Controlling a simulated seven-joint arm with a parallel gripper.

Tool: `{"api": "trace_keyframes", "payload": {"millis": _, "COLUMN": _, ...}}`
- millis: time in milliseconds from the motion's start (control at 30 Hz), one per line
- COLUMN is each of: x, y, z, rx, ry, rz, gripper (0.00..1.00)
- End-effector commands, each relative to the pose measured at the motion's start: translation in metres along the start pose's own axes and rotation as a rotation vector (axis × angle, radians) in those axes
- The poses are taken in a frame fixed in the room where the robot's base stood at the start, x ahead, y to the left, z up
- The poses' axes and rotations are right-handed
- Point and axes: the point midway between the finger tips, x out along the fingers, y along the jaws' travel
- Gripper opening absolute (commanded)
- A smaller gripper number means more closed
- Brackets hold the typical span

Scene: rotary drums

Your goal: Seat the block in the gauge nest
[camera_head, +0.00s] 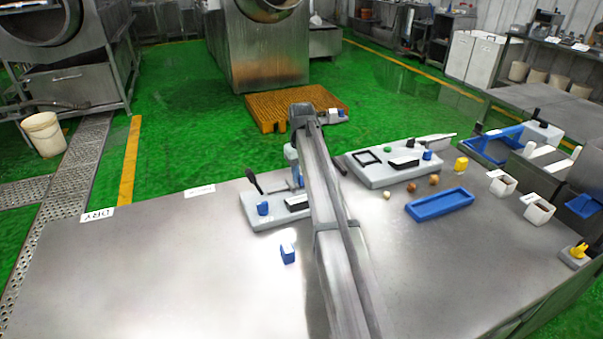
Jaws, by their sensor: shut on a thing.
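My arm reaches away over the steel table, and my gripper (297,178) hangs down beyond its end, above the left grey fixture. The gripper is small here and partly behind my arm. It is shut on a small bluish piece that looks like the block, mostly hidden. The left grey fixture (262,222) bears a blue knob (263,208), a dark paddle-like handle (254,181) and a dark-edged slot (297,202), possibly the gauge nest. My arm covers its right part. I cannot tell whether the held piece touches the fixture.
A loose blue piece (288,253) stands on the table in front. Another grey fixture (383,179) stands to the right, with small balls, a yellow piece (461,163) and a blue tray (440,204) nearby. White bins (538,210) line the right side.

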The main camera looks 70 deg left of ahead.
Motion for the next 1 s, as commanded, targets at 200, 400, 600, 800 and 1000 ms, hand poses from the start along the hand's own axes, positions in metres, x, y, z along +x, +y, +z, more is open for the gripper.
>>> {"api": "trace_keyframes", "payload": {"millis": 200, "x": 0.021, "y": -0.003, "z": 0.009, "rx": 0.001, "ry": -0.026, "rz": -0.012, "gripper": 0.0}}
{"api": "trace_keyframes", "payload": {"millis": 400, "x": 0.021, "y": -0.003, "z": 0.009, "rx": 0.001, "ry": -0.025, "rz": -0.013, "gripper": 0.34}}
{"api": "trace_keyframes", "payload": {"millis": 600, "x": 0.021, "y": -0.003, "z": 0.01, "rx": 0.001, "ry": -0.026, "rz": -0.011, "gripper": 0.53}}
{"api": "trace_keyframes", "payload": {"millis": 800, "x": 0.016, "y": -0.001, "z": 0.01, "rx": 0.001, "ry": -0.025, "rz": -0.009, "gripper": 0.61}}
{"api": "trace_keyframes", "payload": {"millis": 1000, "x": -0.01, "y": 0.0, "z": 0.009, "rx": 0.003, "ry": -0.02, "rz": -0.005, "gripper": 0.61}}
